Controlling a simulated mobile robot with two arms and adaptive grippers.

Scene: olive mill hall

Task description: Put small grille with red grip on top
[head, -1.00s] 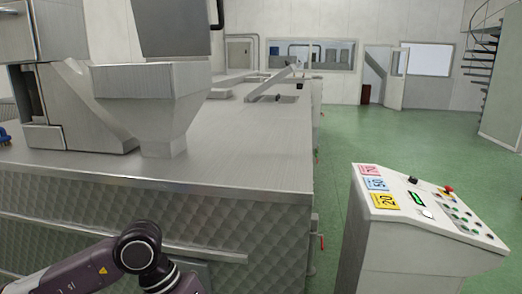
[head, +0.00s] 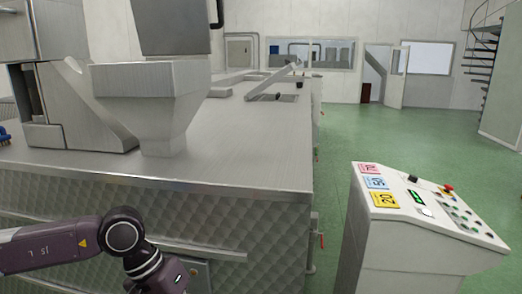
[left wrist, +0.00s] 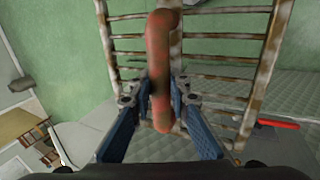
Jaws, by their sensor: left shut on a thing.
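In the left wrist view a small rusty metal grille (left wrist: 215,46) with several bars fills the upper middle. Its red grip (left wrist: 162,52) is worn and stands upright in the picture. My left gripper (left wrist: 160,95) is shut on the red grip, one blue finger on each side. The grille is held off the floor. The head view shows my left arm at the lower left, but its gripper and the grille are out of that picture. The bare steel top (head: 240,145) of the big machine shows in the head view. My right gripper is in neither view.
A steel hopper (head: 155,90) stands on the machine's left part. A control console (head: 425,215) with coloured labels stands at the right. A red lever (head: 322,241) sticks out at the machine's corner. Green floor (head: 400,135) is free behind the console.

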